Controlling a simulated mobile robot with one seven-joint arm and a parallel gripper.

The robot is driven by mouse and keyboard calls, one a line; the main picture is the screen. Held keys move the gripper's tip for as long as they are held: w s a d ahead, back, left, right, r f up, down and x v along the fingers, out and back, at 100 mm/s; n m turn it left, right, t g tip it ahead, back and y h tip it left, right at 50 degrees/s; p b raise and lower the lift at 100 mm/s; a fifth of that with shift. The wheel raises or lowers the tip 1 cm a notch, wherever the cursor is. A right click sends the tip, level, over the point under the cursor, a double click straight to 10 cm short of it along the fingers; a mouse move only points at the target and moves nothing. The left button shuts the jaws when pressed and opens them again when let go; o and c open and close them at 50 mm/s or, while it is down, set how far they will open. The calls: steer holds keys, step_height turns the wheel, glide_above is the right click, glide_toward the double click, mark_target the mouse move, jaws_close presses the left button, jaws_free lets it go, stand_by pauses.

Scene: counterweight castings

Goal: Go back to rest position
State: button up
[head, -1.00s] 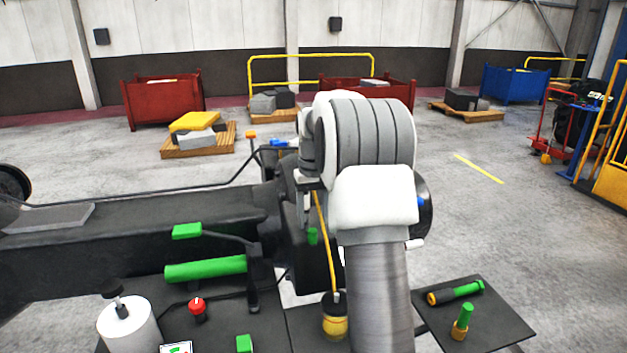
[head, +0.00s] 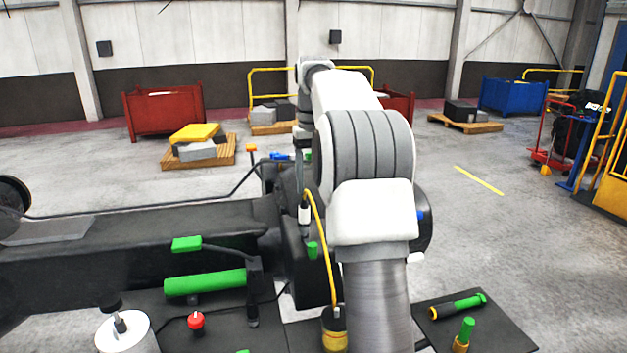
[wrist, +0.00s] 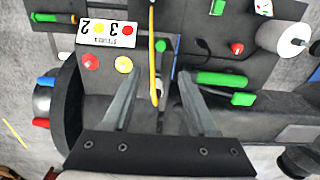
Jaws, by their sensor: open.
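My gripper (wrist: 160,76) is open in the wrist view, with its two grey fingers apart. I see nothing held between them. A yellow cable (wrist: 153,50) runs through the view between the fingers, below them by the look of it; whether it touches a finger I cannot tell. In the head view my arm reaches forward over the dark machine (head: 150,245), with its wrist high at the far end. The fingers are hard to make out there.
The machine carries a green cylinder (head: 205,283), a red knob (head: 196,321) and a white cylinder (head: 125,333). A dark plate (head: 500,325) with green-handled pieces is at lower right. Red bins (head: 165,112), pallets and a blue bin (head: 513,95) stand farther back on open floor.

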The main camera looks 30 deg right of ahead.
steer(key=s+a+r+n+t+b, duration=0.1)
steer(key=s+a+r+t, duration=0.2)
steer(key=s+a, duration=1)
steer(key=s+a+f+n+t, duration=0.1)
steer(key=s+a+f, duration=0.3)
steer(key=s, duration=0.3)
steer(key=s+a+f+n+t+b, duration=0.1)
steer(key=s+a+f, duration=0.3)
steer(key=s+f, duration=0.2)
steer(key=shift+s+a+t, duration=0.3)
steer(key=shift+s+a, duration=0.05)
steer(key=shift+s, duration=0.9)
steer(key=shift+f, duration=0.1)
